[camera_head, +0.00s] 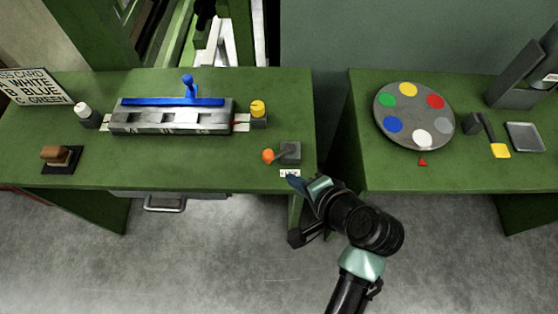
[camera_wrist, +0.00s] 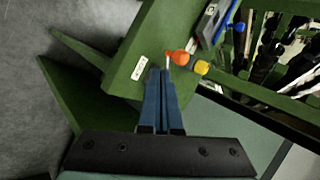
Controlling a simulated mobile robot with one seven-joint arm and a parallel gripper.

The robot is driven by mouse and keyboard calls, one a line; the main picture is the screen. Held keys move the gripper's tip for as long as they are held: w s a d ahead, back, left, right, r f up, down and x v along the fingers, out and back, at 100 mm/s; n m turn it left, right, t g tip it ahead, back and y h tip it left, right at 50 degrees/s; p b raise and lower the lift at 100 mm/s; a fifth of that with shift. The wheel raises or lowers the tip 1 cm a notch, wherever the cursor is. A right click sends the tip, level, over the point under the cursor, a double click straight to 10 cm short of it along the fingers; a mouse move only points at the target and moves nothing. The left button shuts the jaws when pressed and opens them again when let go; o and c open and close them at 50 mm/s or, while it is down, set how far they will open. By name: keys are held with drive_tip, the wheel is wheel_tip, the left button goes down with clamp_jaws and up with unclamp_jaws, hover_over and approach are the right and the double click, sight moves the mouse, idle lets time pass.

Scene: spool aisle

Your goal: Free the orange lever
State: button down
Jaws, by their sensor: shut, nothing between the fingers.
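The orange lever has a round orange knob (camera_head: 268,156) on a short arm from a grey block (camera_head: 290,152), near the front right corner of the left green table. A small white label plate (camera_head: 290,173) lies in front of the block. My gripper (camera_head: 291,179) is at the table's front edge by this plate, close to the lever; I cannot tell its height. Its blue fingers are together and empty. In the wrist view, the orange knob (camera_wrist: 181,57) shows just beyond and right of the fingertips (camera_wrist: 161,72). The fingers hide part of the lever's block there.
A metal fixture (camera_head: 170,120) with a blue bar and blue handle (camera_head: 188,86) stands behind on the left table. Yellow-topped (camera_head: 257,108) and white-topped (camera_head: 83,108) pieces flank it. The right table (camera_head: 380,172) holds a colour disc (camera_head: 413,140). A gap separates the tables.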

sight(265, 153)
drive_tip(key=shift+w+a+f+p, duration=0.15)
drive_tip(key=shift+w+a+f, duration=0.15)
drive_tip(key=shift+w+a, duration=0.4)
drive_tip(key=shift+w+a+f+p, duration=0.1)
drive_tip(key=shift+w+a+f, duration=0.3)
drive_tip(key=shift+w, duration=0.55)
drive_tip(key=shift+w+a+f+p, duration=0.15)
drive_tip(key=shift+w+a+f, duration=0.05)
drive_tip(key=shift+w+a, duration=0.55)
drive_tip(key=shift+w+a+r+m+h+p, duration=0.1)
drive_tip(key=shift+w+a+m+h+p, duration=0.15)
drive_tip(key=shift+m+h+p, duration=0.4)
drive_tip(key=p, duration=0.1)
drive_tip(key=a+m+t+p, duration=0.1)
drive_tip(key=p, duration=0.1)
drive_tip(key=shift+w+r+h, duration=0.15)
drive_tip(key=shift+h, duration=0.1)
drive_tip(key=shift+w+a+m+h+p, duration=0.35)
drive_tip(key=shift+m+h+p, duration=0.25)
drive_tip(key=shift+m+p, duration=0.3)
drive_tip(key=shift+w+a, duration=0.2)
drive_tip(key=shift+w+a+f+p, duration=0.25)
drive_tip(key=shift+w+a+p, duration=0.2)
drive_tip(key=shift+w+a, duration=0.1)
drive_tip(key=shift+w, duration=0.1)
